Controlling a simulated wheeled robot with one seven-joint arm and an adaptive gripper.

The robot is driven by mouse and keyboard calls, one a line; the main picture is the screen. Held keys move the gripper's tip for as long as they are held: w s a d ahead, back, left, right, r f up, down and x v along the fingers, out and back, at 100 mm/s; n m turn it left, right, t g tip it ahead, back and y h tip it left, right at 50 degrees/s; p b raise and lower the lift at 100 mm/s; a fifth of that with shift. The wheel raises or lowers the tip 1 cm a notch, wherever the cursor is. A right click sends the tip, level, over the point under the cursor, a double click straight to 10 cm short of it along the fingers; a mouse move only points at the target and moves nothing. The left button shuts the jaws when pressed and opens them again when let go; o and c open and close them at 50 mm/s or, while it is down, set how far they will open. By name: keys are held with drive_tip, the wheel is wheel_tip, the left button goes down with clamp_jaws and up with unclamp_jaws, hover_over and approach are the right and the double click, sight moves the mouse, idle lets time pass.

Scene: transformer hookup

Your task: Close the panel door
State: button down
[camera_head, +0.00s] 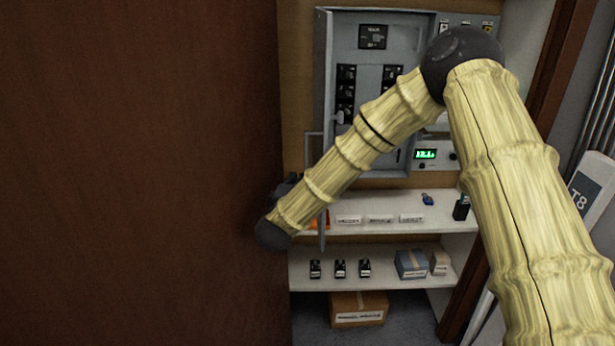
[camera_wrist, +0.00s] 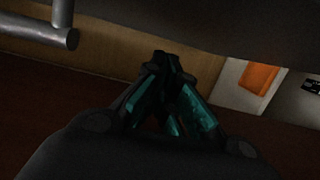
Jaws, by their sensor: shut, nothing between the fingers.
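The grey electrical panel (camera_head: 372,75) stands in the cabinet at upper centre in the head view, its breakers exposed. Its door appears to be the narrow grey slab (camera_head: 323,70) at the panel's left edge, seen nearly edge-on and standing open. My gripper (camera_wrist: 168,65) is shut and empty, below a dark grey surface and right of the bar. In the head view my wrist mostly hides it.
A large brown wooden surface (camera_head: 140,170) fills the left, close to my wrist. Below the panel are a white shelf (camera_head: 385,228) with labels and a lower shelf (camera_head: 330,284) with small black items and boxes. An orange item (camera_wrist: 258,78) lies right of my gripper.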

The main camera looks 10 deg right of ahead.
drive_tip(key=shift+s+d+p, duration=0.15)
drive_tip(key=shift+d+p, duration=0.15)
drive_tip(key=shift+d, duration=0.45)
drive_tip(key=shift+s+d+p, duration=0.15)
drive_tip(key=shift+d+p, duration=0.1)
drive_tip(key=shift+d, duration=0.5)
